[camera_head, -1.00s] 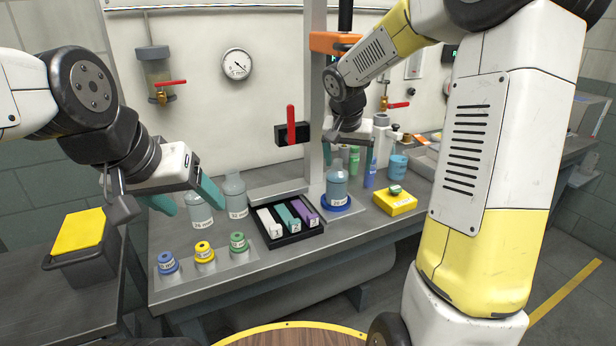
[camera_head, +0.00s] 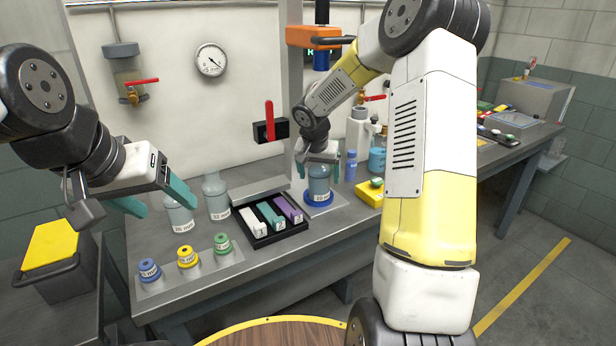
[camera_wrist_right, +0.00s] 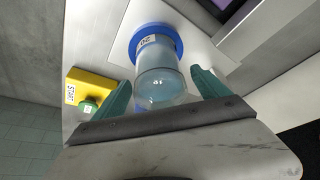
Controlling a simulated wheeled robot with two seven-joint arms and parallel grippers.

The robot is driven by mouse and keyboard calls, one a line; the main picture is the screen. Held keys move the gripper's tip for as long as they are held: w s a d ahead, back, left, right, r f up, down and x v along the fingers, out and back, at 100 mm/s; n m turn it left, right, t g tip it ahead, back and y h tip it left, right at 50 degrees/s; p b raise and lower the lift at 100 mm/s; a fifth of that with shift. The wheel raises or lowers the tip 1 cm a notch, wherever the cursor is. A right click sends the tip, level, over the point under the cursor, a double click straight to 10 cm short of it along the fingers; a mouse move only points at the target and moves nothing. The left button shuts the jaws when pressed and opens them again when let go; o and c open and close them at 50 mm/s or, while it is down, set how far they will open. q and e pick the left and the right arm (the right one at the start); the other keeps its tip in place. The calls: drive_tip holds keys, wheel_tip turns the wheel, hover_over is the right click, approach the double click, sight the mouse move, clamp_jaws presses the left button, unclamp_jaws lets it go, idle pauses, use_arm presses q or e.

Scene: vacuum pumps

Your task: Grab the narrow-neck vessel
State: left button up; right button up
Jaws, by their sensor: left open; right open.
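A translucent blue-grey vessel (camera_head: 318,184) stands upright on a blue ring base (camera_head: 325,201) on the bench. My right gripper (camera_head: 318,156) is open at its top. In the right wrist view the same vessel (camera_wrist_right: 161,80) lies between the two teal fingers of the right gripper (camera_wrist_right: 160,88), with gaps visible on both sides; its label appears to read 20. Its neck is mostly hidden by my gripper. Two similar vessels, one labelled 26 mm (camera_head: 180,217) and one labelled 32 mm (camera_head: 216,197), stand to the left. My left gripper (camera_head: 153,198) is open and empty near the 26 mm vessel.
A black tray (camera_head: 262,242) with white, teal and purple blocks lies left of the vessel. Blue, yellow and green ring parts (camera_head: 187,257) sit on a front plate. A yellow box (camera_head: 368,194) is close on the right, with bottles behind.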

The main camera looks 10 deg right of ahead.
clamp_jaws()
drive_tip(key=shift+r, duration=0.1)
drive_tip(key=shift+r, duration=0.1)
idle(0.3)
